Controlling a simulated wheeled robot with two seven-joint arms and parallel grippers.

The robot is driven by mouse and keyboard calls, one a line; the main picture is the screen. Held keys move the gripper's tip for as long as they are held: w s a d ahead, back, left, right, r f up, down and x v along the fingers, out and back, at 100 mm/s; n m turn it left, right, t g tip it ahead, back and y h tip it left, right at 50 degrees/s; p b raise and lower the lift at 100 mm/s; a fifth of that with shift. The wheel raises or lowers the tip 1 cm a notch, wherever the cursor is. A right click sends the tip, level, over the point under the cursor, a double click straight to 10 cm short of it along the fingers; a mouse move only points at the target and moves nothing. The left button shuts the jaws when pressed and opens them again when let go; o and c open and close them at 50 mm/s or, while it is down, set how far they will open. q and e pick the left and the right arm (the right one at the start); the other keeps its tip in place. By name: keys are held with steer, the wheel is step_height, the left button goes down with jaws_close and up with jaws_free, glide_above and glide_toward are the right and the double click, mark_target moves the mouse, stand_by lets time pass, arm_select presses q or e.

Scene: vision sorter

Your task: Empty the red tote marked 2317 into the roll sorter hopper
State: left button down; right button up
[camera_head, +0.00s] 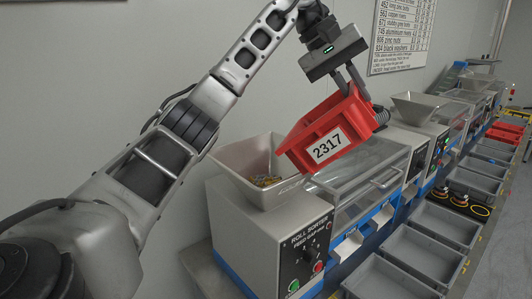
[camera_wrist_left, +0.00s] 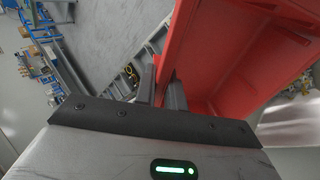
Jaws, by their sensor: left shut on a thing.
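The red tote (camera_head: 327,139) has a white label reading 2317. It is tilted and held in the air, its lower left end above the right rim of the roll sorter hopper (camera_head: 232,160). My left gripper (camera_head: 352,82) is shut on the tote's upper edge. In the left wrist view the fingers (camera_wrist_left: 163,88) grip the red wall (camera_wrist_left: 225,45). Small gold-coloured parts (camera_head: 265,181) lie in the bottom of the hopper. My right gripper is not in view.
The roll sorter's control panel (camera_head: 309,252) faces front, below the hopper. A clear-covered bed (camera_head: 365,180) lies to its right. Grey bins (camera_head: 447,225) line the front of the machines. More machines with hoppers (camera_head: 420,107) stand farther right. A part list (camera_head: 402,35) hangs on the wall.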

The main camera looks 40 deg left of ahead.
arm_select(q)
steer(key=w+d+f+g+y, duration=0.4)
steer(key=d+f+y, duration=0.2)
steer(key=y, duration=0.3)
steer(key=shift+w+d+f+p, duration=0.15)
steer(key=shift+d+f+p, duration=0.3)
steer(key=shift+d, duration=0.35)
steer(key=shift+g, duration=0.3)
